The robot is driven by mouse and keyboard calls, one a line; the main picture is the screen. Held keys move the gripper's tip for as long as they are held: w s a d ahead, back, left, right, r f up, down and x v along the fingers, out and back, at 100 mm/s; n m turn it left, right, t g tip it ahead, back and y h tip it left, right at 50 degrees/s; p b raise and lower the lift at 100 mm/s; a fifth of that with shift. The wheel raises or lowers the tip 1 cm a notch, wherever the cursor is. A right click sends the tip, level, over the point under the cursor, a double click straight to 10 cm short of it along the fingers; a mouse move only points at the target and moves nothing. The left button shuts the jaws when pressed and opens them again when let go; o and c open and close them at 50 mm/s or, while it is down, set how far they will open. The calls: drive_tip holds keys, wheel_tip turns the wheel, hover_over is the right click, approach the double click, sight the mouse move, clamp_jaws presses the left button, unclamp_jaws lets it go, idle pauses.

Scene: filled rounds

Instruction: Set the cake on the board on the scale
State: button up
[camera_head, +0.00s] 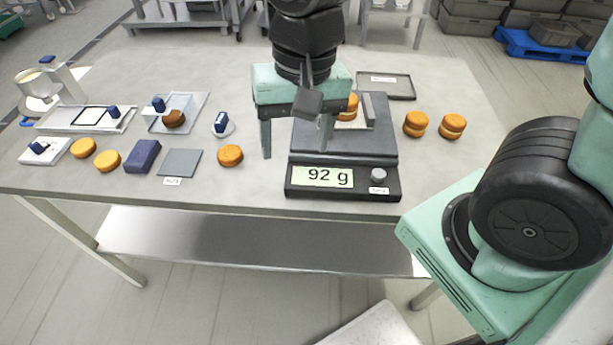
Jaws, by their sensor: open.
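The scale (345,157) stands at the front middle of the table, and its display reads 92 g. A filled orange-brown cake (348,108) is on the scale's plate, partly hidden by my gripper. Beside it is a light grey upright piece (368,108); whether a board lies under the cake is hard to tell. My gripper (296,152) is open, with its fingers pointing down at the scale's left side, and nothing shows between them. A flat grey square (180,162) with a label lies on the table at left.
Two stacked cakes (415,124) (452,126) stand right of the scale, and a dark tray (386,86) lies behind. Single rounds (230,156) (107,159), a blue block (142,156), a clear-covered plate (177,113) and a bowl (44,82) occupy the left.

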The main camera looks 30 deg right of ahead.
drive_tip(key=s+a+n, duration=0.2)
drive_tip(key=s+n, duration=0.5)
drive_tip(key=n, duration=0.3)
drive_tip(key=shift+s+a+f+n+h, duration=0.15)
drive_tip(key=shift+a+f+n+h, duration=0.05)
drive_tip(key=shift+a+n+h, duration=0.1)
